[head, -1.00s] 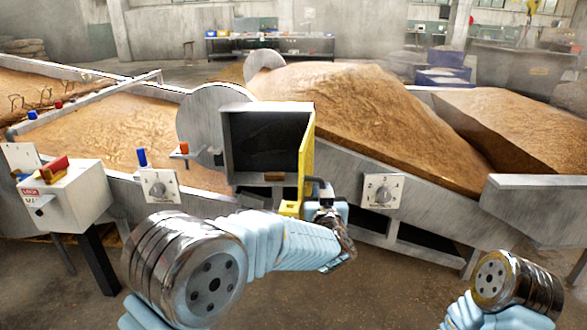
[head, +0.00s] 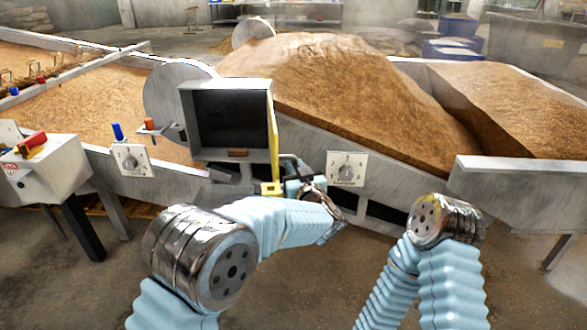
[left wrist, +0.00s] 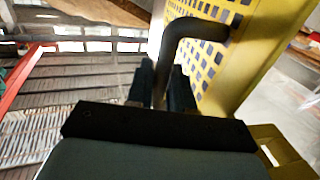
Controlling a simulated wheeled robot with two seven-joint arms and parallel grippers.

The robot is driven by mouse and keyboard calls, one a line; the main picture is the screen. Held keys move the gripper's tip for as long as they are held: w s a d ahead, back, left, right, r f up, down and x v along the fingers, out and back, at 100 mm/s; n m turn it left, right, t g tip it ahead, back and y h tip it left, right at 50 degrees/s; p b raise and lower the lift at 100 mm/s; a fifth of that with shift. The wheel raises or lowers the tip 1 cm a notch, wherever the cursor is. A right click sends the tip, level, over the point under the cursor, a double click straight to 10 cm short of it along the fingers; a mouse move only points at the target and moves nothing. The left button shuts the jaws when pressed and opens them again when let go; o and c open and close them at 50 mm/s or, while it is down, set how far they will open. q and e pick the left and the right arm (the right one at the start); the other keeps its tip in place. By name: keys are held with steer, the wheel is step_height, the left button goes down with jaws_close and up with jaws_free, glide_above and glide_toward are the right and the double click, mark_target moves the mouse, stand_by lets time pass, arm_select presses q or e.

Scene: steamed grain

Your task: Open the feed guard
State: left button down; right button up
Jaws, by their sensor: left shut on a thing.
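The feed guard (head: 274,135) is a yellow panel at the right side of a grey box-shaped feed opening (head: 187,130). It stands swung out, nearly edge-on in the head view, and the dark inside of the box is uncovered. In the left wrist view the guard (left wrist: 205,65) shows as a perforated yellow plate with a dark bent handle (left wrist: 195,28). My left gripper (left wrist: 162,88) is shut on this handle. In the head view the left gripper (head: 294,170) is at the guard's lower right, partly hidden by my wrist. My right gripper is out of the picture; only part of its arm shows.
A dial panel (head: 346,169) is right of the guard, close to my left wrist. Another dial panel (head: 131,159) and a white control box (head: 45,168) stand to the left. Grain heaps (head: 345,95) lie behind metal side walls. Open floor lies in front.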

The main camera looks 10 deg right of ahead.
arm_select(q)
steer(key=shift+w+a+r, duration=0.1)
steer(key=shift+a+r, duration=0.1)
steer(key=c, duration=1.2)
jaws_free()
steer(key=shift+o, duration=0.2)
steer(key=shift+f, duration=0.1)
steer(key=shift+s+d, duration=0.1)
steer(key=shift+s, duration=0.15)
steer(key=s+d+b, duration=0.2)
steer(key=s, duration=1.1)
